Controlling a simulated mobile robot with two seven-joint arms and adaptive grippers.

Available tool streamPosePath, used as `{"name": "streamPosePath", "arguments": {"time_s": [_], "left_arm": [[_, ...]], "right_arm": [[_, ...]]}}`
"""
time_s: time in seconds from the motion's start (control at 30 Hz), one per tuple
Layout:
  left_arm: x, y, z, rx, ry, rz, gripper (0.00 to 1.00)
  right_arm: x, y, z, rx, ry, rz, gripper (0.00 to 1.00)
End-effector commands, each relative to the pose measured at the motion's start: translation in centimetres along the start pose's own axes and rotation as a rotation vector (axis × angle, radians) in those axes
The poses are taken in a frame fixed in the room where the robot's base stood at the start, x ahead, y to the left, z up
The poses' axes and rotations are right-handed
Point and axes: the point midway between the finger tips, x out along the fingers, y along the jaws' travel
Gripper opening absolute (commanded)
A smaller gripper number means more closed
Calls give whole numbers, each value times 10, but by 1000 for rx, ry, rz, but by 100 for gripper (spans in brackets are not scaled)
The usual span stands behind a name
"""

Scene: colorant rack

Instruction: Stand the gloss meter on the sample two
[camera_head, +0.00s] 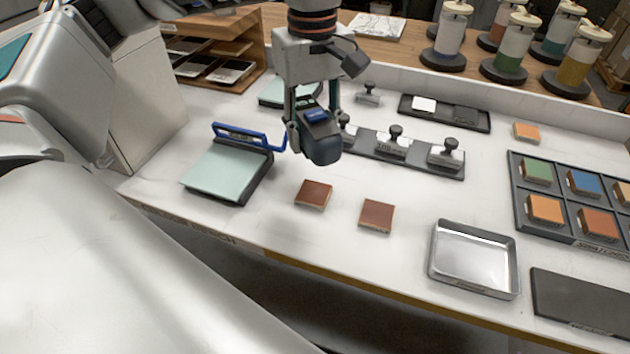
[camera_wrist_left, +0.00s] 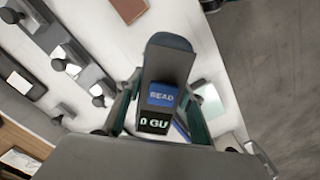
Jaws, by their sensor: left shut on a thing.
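My left gripper (camera_head: 313,118) is shut on the gloss meter (camera_head: 324,148), a dark blue-grey block with a blue button, held above the bench. In the left wrist view, the gloss meter (camera_wrist_left: 168,62) shows a blue READ button and a "0 GU" display between the fingers (camera_wrist_left: 160,110). Two reddish-brown square samples lie flat on the bench: a left one (camera_head: 313,194), below the meter in the picture, and a right one (camera_head: 376,216) nearer the front edge. I cannot read which is sample two. A brown square (camera_wrist_left: 129,8) is partly cut off in the wrist view. My right gripper is not in view.
A dark strip (camera_head: 415,168) with several black-knobbed blocks lies behind. A metal tray (camera_head: 440,275) and a divided tile rack (camera_head: 518,208) are right. The bench around the samples is clear.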

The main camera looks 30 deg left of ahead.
Motion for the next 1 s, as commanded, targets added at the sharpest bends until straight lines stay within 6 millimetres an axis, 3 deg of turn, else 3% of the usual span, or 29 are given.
{"name": "streamPosePath", "arguments": {"time_s": [0.1, 0.3, 0.63, 0.83, 1.0], "left_arm": [[31, -1, 0, 0, -3, -4, 3], [70, 0, 0, 1, -2, -1, 3], [95, 0, 0, 1, -1, 0, 3], [121, 0, 0, 1, -1, -1, 3], [123, 1, 0, 1, 2, 3, 3]], "right_arm": [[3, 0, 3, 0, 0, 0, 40], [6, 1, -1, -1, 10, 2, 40], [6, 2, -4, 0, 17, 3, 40], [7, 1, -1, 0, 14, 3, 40], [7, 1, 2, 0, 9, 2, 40]]}}
